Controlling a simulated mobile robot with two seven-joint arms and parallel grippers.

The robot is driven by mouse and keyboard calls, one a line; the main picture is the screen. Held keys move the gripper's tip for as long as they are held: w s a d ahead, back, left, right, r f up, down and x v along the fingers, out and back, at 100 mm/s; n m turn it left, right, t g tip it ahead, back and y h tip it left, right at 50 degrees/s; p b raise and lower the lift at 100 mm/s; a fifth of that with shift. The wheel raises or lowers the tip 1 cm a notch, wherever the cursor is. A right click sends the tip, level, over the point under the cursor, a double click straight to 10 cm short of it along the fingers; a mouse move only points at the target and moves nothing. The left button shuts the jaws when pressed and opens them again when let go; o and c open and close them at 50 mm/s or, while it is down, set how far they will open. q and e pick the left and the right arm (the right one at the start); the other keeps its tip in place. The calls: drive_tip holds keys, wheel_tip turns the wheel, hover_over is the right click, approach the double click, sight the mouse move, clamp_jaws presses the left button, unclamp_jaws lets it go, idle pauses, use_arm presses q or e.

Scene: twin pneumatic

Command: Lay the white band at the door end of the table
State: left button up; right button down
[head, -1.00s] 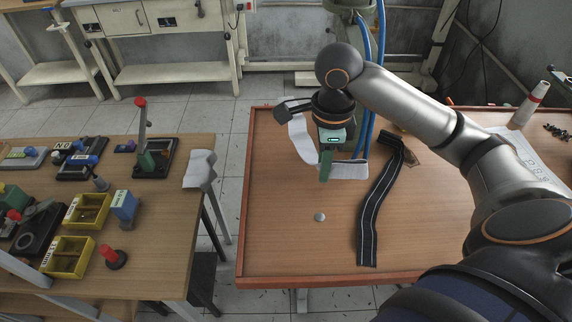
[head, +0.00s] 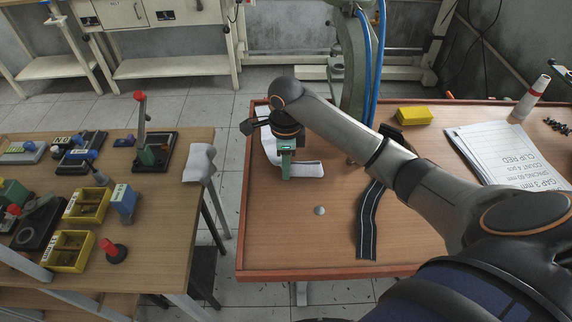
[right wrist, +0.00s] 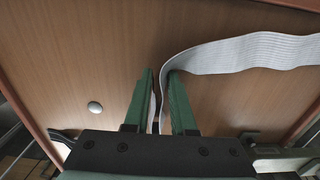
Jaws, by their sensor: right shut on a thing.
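The white band (head: 306,169) is at the far left part of the right-hand table (head: 290,262). In the right wrist view the white band (right wrist: 245,53) runs from between the fingers off to the right edge. My right gripper (head: 285,176) is shut on it; the green fingers (right wrist: 160,92) pinch the band with its flat face upright. Part of the band is hidden behind my wrist in the head view. A black band (head: 368,222) with light lines lies on the table, partly under my right arm. My left gripper is not in view.
A round grey knob (head: 319,210) sits on the table near the gripper. A yellow block (head: 414,116), printed sheets (head: 512,158) and a white-and-red cylinder (head: 531,98) are at the right. The front left is bare.

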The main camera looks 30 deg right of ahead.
drive_tip(key=shift+f, duration=0.15)
drive_tip(key=c, duration=0.7)
unclamp_jaws()
drive_tip(key=shift+c, duration=0.2)
wheel_tip(320, 180, up, 12)
